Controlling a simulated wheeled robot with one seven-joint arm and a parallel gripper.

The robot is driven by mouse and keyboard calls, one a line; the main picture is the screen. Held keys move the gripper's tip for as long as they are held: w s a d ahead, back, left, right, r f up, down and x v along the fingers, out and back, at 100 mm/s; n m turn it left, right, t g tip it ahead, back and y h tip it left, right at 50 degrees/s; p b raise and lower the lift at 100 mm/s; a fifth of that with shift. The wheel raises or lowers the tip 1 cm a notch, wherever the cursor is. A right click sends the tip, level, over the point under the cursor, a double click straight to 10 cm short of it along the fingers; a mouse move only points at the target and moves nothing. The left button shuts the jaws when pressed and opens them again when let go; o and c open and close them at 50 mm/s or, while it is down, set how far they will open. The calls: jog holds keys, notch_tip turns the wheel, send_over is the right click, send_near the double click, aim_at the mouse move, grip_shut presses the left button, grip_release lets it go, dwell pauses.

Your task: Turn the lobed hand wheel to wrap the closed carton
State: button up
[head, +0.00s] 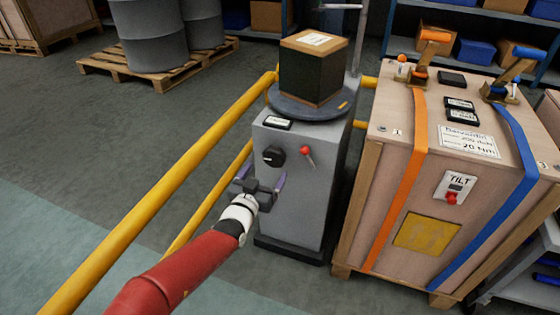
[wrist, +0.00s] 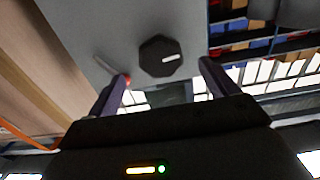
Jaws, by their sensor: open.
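The black lobed hand wheel (head: 272,156) is on the front of a grey pedestal. In the wrist view the hand wheel (wrist: 160,56) has a pale mark pointing right. The closed carton (head: 312,72) stands on a round grey turntable (head: 283,106) atop the pedestal. Its top is brown with a white label, and its visible sides are mostly dark. My gripper (head: 264,181) is open, just in front of and below the wheel in the head view. In the wrist view my gripper (wrist: 163,70) has its fingers spread either side of the wheel, with no visible contact.
A red-tipped lever (head: 306,153) is right of the wheel, and shows left of it in the wrist view (wrist: 122,78). Yellow rails (head: 165,172) run left of the pedestal (head: 290,205). A strapped wooden crate (head: 390,165) stands close at right. Open floor lies left.

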aim_at(271, 160)
jog(key=x, duration=0.7)
jog(key=shift+w, duration=0.3)
jog(key=shift+c, duration=0.5)
jog(key=c, duration=0.9)
jog(key=shift+f, duration=0.1)
jog(key=shift+m+b, duration=0.35)
jog(key=shift+m, duration=0.05)
jog(key=shift+f+m+b, duration=0.15)
jog(key=shift+m+b, duration=0.85)
jog(key=shift+b, duration=0.15)
jog(key=m+b, duration=0.2)
jog(key=shift+m+b, duration=0.3)
jog(key=m+b, duration=0.6)
jog(key=shift+b, duration=0.35)
jog(key=shift+a+r+m+b, duration=0.1)
jog(key=shift+r+m+b, duration=0.15)
jog(key=shift+m+b, duration=0.4)
